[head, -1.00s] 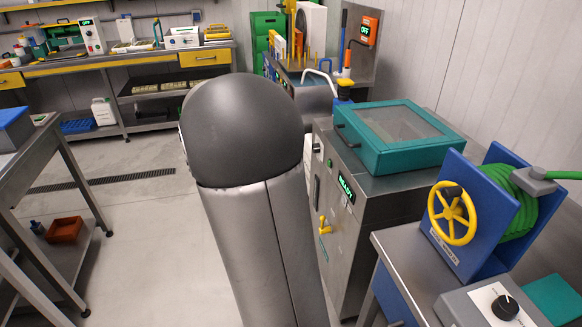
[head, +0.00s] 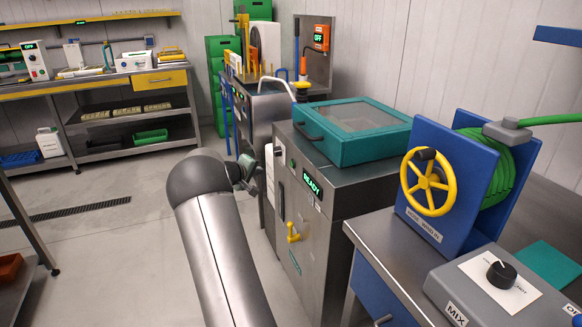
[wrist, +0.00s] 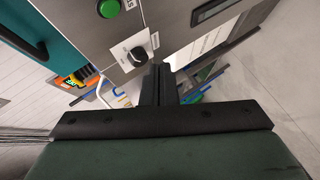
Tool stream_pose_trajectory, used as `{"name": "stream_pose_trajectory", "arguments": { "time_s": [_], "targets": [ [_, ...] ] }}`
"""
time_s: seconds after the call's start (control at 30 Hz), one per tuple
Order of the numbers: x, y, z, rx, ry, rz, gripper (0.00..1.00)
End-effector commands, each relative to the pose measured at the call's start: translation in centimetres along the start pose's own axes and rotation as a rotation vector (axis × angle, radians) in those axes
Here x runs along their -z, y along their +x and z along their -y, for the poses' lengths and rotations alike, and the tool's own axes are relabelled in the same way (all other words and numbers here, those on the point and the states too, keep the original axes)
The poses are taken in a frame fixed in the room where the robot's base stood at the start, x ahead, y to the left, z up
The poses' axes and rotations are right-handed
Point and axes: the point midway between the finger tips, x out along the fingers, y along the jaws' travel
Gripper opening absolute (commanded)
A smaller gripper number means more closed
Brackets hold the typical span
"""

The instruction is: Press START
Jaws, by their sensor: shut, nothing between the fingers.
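A steel machine (head: 345,205) with a teal lid stands right of my arm. Its front display (head: 312,185) reads READY. A green round button (wrist: 108,8) is at the top edge of the wrist view, on the steel panel, with a label only partly in view. Beside it is a black knob (wrist: 137,55) on a white plate. My gripper (wrist: 160,75) is shut and empty, its fingertips appearing close to the knob, below and right of the button in the picture. I cannot tell whether they touch the panel. In the head view my gripper is partly hidden by my arm.
A yellow valve handle (head: 293,232) sticks out of the machine's front. A blue hose reel with a yellow wheel (head: 427,183) and a grey MIX knob box (head: 490,290) stand on the near right bench. Open floor (head: 110,250) lies to the left.

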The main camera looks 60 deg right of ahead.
Motion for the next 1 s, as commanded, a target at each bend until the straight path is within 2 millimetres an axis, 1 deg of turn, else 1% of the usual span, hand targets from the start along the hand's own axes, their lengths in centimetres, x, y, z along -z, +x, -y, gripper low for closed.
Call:
{"name": "stream_pose_trajectory", "arguments": {
  "time_s": [0.13, 0.27, 0.5, 0.7, 0.83, 1.0],
  "targets": [
    [-0.3, 0.4, -0.4, 0.000, 0.000, 0.001, 0.00],
    [-1.0, 1.3, -1.1, 0.000, 0.001, 0.002, 0.00],
    [-2.8, 3.7, -2.9, 0.000, 0.000, 0.002, 0.00],
    [-3.9, 5.4, -3.7, 0.001, 0.000, 0.001, 0.00],
    [-4.3, 5.9, -4.2, 0.001, 0.001, 0.001, 0.00],
    [-4.5, 6.1, -4.4, 0.001, 0.001, 0.000, 0.00]
  ]
}}
